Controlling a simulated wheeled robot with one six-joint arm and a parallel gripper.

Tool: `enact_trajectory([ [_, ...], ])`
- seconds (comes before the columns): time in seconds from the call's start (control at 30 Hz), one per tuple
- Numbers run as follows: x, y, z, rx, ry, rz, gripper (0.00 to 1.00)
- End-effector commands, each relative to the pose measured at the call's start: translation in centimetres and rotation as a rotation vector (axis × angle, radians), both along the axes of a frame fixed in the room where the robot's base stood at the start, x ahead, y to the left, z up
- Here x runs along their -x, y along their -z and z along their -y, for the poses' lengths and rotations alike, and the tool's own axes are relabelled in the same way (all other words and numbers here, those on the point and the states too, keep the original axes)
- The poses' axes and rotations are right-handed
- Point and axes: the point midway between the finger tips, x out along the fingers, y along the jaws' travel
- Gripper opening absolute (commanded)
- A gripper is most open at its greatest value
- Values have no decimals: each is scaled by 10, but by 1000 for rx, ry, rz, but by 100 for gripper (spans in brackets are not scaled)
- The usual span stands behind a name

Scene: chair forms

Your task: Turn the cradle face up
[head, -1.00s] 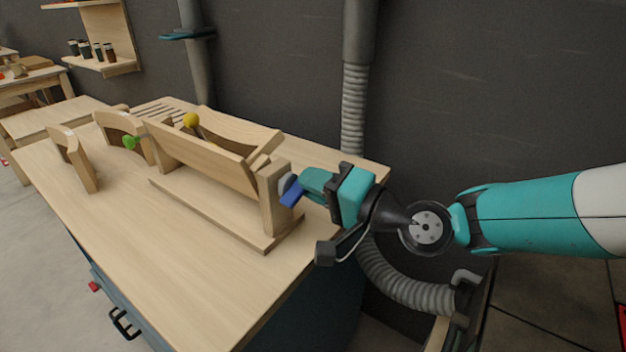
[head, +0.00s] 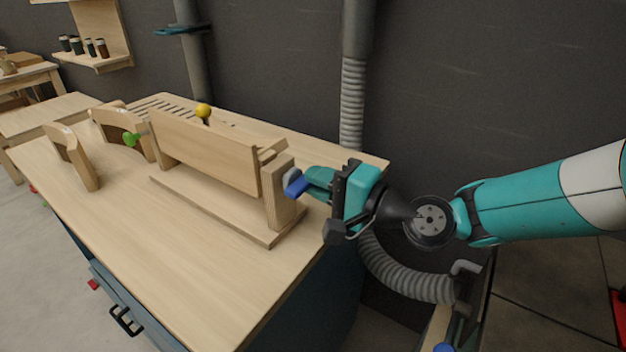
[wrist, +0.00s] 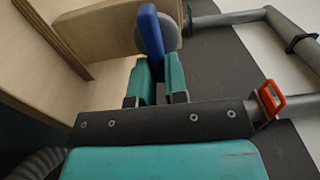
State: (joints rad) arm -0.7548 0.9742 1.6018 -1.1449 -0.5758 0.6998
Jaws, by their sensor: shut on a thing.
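The wooden cradle (head: 205,152) hangs between two end posts on a flat base board on the bench. Its near broad panel stands almost upright towards me; its inner face is hidden. My gripper (head: 310,185) is at the right post and shut on the blue handle (head: 296,187), which sits on a grey round hub outside that post. In the wrist view the blue handle (wrist: 150,32) stands between the teal fingers, in front of the grey hub (wrist: 170,32).
A yellow ball knob (head: 203,111) shows behind the cradle, and a green knob (head: 131,140) is at its left end. Curved wooden pieces (head: 78,158) stand on the bench at left. The bench front (head: 170,245) is clear. A grey ribbed hose (head: 405,285) hangs below my gripper.

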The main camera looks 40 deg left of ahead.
Motion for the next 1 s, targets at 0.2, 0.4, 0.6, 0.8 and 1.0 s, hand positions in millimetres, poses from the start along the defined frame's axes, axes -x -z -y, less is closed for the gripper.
enact_trajectory([
  [0.2,-3,0,2,0,7,-12,0],
  [0.4,-3,0,2,0,7,-13,0],
  [0.6,-2,0,1,0,5,-11,39],
  [0.8,-1,0,1,0,3,-10,39],
  [1.0,-3,2,20,2,5,-12,39],
])
